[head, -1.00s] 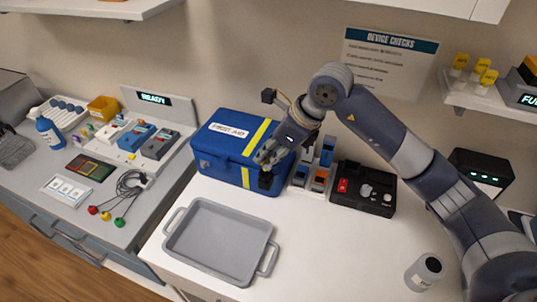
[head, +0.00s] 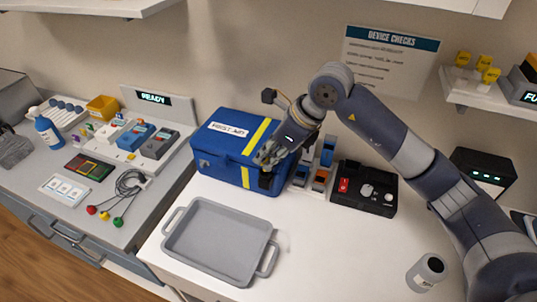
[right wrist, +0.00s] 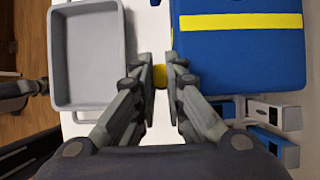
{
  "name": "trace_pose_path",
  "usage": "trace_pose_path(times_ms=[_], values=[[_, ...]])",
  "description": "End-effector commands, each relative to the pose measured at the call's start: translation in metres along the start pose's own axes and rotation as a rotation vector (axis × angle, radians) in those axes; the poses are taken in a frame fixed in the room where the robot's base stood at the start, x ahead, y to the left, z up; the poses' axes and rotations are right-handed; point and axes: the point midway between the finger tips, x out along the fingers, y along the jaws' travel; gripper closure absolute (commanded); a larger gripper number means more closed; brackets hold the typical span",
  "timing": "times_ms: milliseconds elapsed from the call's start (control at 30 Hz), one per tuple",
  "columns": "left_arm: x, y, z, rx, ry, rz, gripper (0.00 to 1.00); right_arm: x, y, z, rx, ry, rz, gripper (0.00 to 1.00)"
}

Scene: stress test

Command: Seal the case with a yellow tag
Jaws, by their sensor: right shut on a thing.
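The blue first aid case (head: 218,143) stands closed at the back of the white table, with yellow stripes; it also shows in the right wrist view (right wrist: 240,55). My right gripper (head: 267,170) is at the case's front right side. In the right wrist view, its fingers (right wrist: 160,78) are shut on a small yellow tag (right wrist: 160,75), mostly hidden by the fingers. Several other yellow tags (head: 481,65) stand on the shelf at the upper right. My left gripper (head: 14,148) seems to be the grey shape at the left edge, and its jaws are unclear.
A grey tray (head: 222,240) lies in front of the case. A rack of small devices (head: 322,168) and a black box with a red switch (head: 363,188) stand right of the case. A grey bottle (head: 425,272) stands front right. The table's middle is clear.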

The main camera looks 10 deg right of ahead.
Motion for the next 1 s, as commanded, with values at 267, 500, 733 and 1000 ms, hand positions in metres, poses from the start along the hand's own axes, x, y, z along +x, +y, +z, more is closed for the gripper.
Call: trace_pose_path(times_ms=[267, 500, 733, 1000], values=[[0.008, 0.000, 0.001, -0.001, -0.001, 0.000, 1.00, 0.007, 0.000, -0.004, 0.000, 0.000, 0.000, 1.00], [0.013, 0.000, 0.002, -0.001, -0.001, 0.000, 1.00, 0.013, 0.000, -0.007, 0.000, 0.000, 0.000, 1.00], [0.018, 0.000, 0.002, -0.001, -0.001, -0.001, 1.00, 0.018, 0.000, -0.010, 0.000, 0.000, 0.000, 1.00], [0.021, 0.000, 0.003, -0.001, -0.001, -0.001, 1.00, 0.020, -0.001, -0.011, 0.000, 0.000, 0.000, 1.00]])
